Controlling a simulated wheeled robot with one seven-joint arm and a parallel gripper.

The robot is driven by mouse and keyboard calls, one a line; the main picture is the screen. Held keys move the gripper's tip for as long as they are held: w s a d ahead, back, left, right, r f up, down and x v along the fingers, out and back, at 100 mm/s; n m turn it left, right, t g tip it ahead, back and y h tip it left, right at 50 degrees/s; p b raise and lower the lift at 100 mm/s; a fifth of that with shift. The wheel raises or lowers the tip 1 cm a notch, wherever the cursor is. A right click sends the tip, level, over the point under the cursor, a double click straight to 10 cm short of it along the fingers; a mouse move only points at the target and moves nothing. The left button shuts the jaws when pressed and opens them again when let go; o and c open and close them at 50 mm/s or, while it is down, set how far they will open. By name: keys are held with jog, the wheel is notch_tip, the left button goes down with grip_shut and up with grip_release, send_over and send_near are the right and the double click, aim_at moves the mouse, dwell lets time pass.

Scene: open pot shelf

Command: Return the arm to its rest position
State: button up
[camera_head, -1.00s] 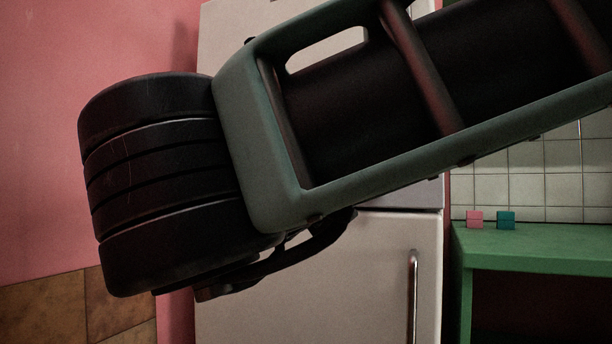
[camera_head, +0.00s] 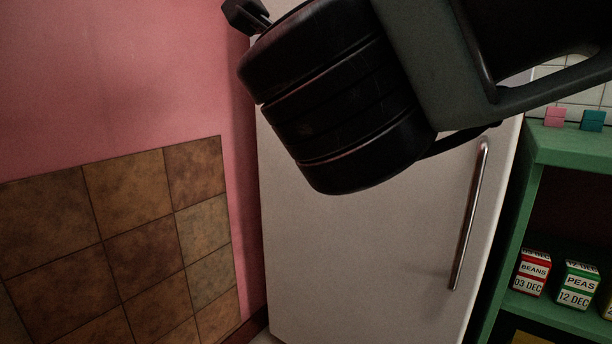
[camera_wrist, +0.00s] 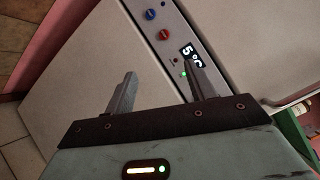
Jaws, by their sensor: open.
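My gripper shows in the wrist view (camera_wrist: 160,88), with its two grey fingers spread apart and nothing between them. Beyond the fingers is the front of a pale fridge (camera_wrist: 80,70), with a red knob, a blue knob and a display reading 5°C. In the head view, my arm crosses the upper middle in front of the fridge (camera_head: 330,250). A small dark part of my arm's end shows at the top, left of centre; the fingers cannot be made out clearly there.
A green shelf (camera_head: 550,150) stands right of the fridge, with pink (camera_head: 555,117) and teal (camera_head: 592,120) blocks on top. Below are a beans box (camera_head: 532,272) and a peas box (camera_head: 577,284). The fridge handle (camera_head: 470,215) is upright. A pink wall (camera_head: 110,80) is left.

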jog(key=s+a+f+n+g+y, duration=0.25)
jog(key=f+n+g+y, duration=0.25)
jog(key=f+n, duration=0.4)
jog(key=s+a+f+n+g+y, duration=0.2)
jog(key=a+f+n+g+y, duration=0.2)
jog(key=f+n, duration=0.45)
jog(key=s+d+f+n+g+h+p, duration=0.1)
jog(key=s+d+f+n+g+h, duration=0.7)
jog(key=s+d+f+n, duration=0.75)
notch_tip(320, 180, up, 40)
jog(key=w+d+m+g+p, duration=0.1)
jog(key=d+m+p, duration=0.1)
jog(key=p, duration=3.6)
jog(key=shift+d+f+g+y, duration=0.15)
jog(key=shift+f+g+y, duration=0.15)
jog(key=shift+g, duration=0.1)
jog(key=shift+w, duration=0.1)
